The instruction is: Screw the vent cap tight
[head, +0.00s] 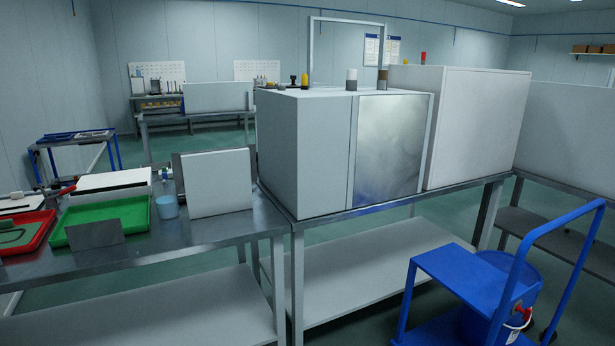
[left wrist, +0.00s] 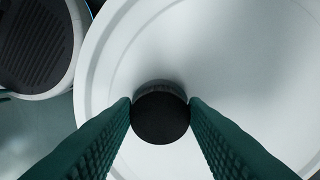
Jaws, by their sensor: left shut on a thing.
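The vent cap (left wrist: 160,119) is a small dark round knob with a ribbed rim, in the middle of the left wrist view. It sits on a large white round lid (left wrist: 225,60) with a raised edge. My left gripper (left wrist: 160,104) has its two dark green ridged fingers on either side of the cap, shut on it. The join under the cap is hidden, so I cannot tell how tight it is. The head view shows neither gripper, and I cannot make out this cap there.
A dark ribbed round thing with a pale rim (left wrist: 38,45) is beside the lid. In the head view, a metal bench (head: 230,228) holds a green tray (head: 140,210) and a red tray (head: 45,222). A blue cart (head: 450,275) stands at the right front.

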